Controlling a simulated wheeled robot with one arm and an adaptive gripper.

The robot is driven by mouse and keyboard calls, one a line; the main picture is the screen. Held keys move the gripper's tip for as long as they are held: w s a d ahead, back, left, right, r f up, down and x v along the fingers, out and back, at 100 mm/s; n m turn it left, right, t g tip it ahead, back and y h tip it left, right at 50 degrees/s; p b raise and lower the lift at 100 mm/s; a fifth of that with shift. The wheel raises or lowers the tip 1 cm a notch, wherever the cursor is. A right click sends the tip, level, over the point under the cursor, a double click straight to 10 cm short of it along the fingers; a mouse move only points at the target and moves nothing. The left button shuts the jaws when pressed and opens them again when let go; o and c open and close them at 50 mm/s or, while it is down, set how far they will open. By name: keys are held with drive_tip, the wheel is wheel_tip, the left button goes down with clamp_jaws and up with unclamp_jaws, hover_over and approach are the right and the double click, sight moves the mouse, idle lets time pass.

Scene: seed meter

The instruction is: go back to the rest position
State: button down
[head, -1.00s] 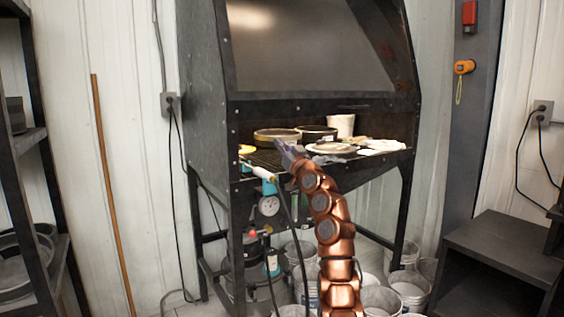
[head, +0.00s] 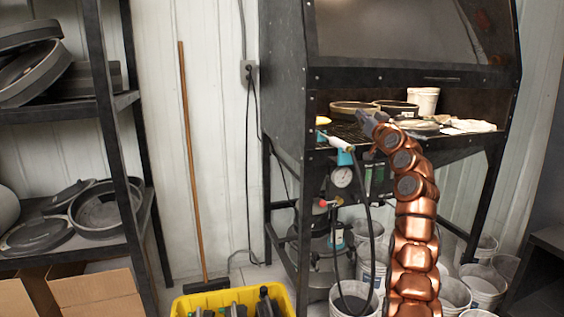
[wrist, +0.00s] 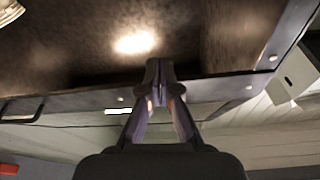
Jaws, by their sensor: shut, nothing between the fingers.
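My copper arm rises in front of the dark metal cabinet (head: 283,75) in the head view. My gripper (head: 368,121) is at its upper end, pointing up and to the left, in front of the cabinet's open work shelf. In the wrist view the fingers of my gripper (wrist: 159,75) come together at the tips, shut with nothing between them. A dark panel with a bright reflection (wrist: 134,43) fills the top of that view, its edge running behind the fingertips.
Round pans (head: 355,108) and a white bucket (head: 423,101) stand on the cabinet shelf. Buckets (head: 485,287) crowd the floor below. A yellow crate (head: 190,305), a broom (head: 189,150) and a rack (head: 112,130) are to the left. A black hose hangs beside my arm.

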drive_tip(key=s+a+r+m+g+p, duration=0.1)
drive_tip(key=s+a+r+g+p, duration=0.2)
drive_tip(key=s+a+g+p, duration=0.6)
drive_tip(key=s+a+f+g+p, duration=0.2)
drive_tip(key=s+a+p, duration=0.1)
drive_tip(key=s, duration=0.5)
drive_tip(key=s+a+f+g+p, duration=0.2)
drive_tip(key=s+a, duration=0.1)
drive_tip(key=s, duration=0.6)
drive_tip(key=s+d+f+g+h+p, duration=0.1)
drive_tip(key=s+f+g+p, duration=0.2)
drive_tip(key=s, duration=1.2)
drive_tip(key=s+d+f+g+h+p, duration=0.1)
drive_tip(key=s+f+g+h+p, duration=0.1)
drive_tip(key=s, duration=1.4)
drive_tip(key=s+d+f+g+h+p, duration=0.1)
drive_tip(key=s+d+f+g+p, duration=0.1)
drive_tip(key=s, duration=1.4)
wheel_tip(320, 180, down, 2)
drive_tip(key=shift+f+g+h+p, duration=0.1)
drive_tip(key=shift+g+h+p, duration=0.2)
drive_tip(key=shift+g+p, duration=0.75)
